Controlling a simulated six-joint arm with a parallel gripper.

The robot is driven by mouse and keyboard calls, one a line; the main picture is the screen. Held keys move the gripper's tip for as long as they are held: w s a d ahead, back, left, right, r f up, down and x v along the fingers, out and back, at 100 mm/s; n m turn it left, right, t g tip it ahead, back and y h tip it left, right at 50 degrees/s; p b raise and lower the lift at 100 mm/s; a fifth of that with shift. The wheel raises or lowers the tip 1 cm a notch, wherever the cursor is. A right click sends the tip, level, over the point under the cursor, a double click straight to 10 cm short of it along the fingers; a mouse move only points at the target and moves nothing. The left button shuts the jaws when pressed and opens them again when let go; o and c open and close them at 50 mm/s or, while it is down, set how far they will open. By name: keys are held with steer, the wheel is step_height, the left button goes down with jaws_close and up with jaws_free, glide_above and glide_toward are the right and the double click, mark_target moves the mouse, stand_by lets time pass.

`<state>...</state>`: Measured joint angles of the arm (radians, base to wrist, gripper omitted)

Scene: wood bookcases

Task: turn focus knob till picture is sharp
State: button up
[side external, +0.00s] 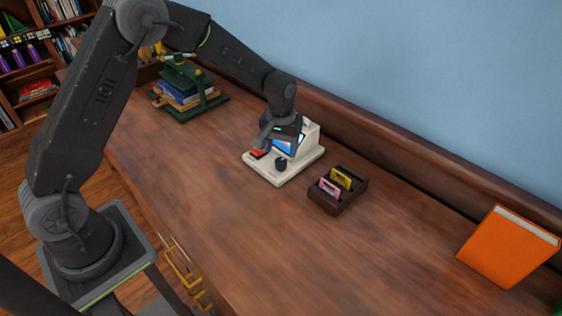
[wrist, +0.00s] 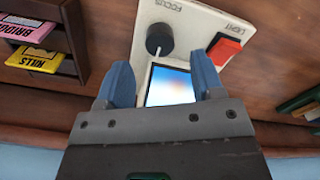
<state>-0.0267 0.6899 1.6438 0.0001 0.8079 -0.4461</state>
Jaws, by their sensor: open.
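A cream-coloured viewer (side external: 282,172) stands on the desk, and it also shows in the wrist view (wrist: 191,52). Its black round focus knob (wrist: 159,39), with a pale pointer line, sits beside the printed word FOCUS, and it shows in the side view (side external: 281,163). The screen (wrist: 171,87) glows with a blurry blue, white and pinkish picture, partly hidden by my gripper. A red switch (wrist: 223,50) sits by the word LIGHT. My gripper (wrist: 163,75) is open over the screen, its blue fingers apart and empty. The knob lies just beyond the fingertips, not between them.
A dark wooden holder (side external: 338,191) with a pink slide (side external: 330,187) and a yellow slide (side external: 341,178) stands right of the viewer. An orange book (side external: 507,246) stands at far right. Books in a green press (side external: 188,92) stand at back left. The front desk is clear.

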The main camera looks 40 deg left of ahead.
mark_target(281, 160)
steer(key=shift+f, duration=2.8)
steer(key=shift+c, duration=0.2)
steer(key=c, duration=0.9)
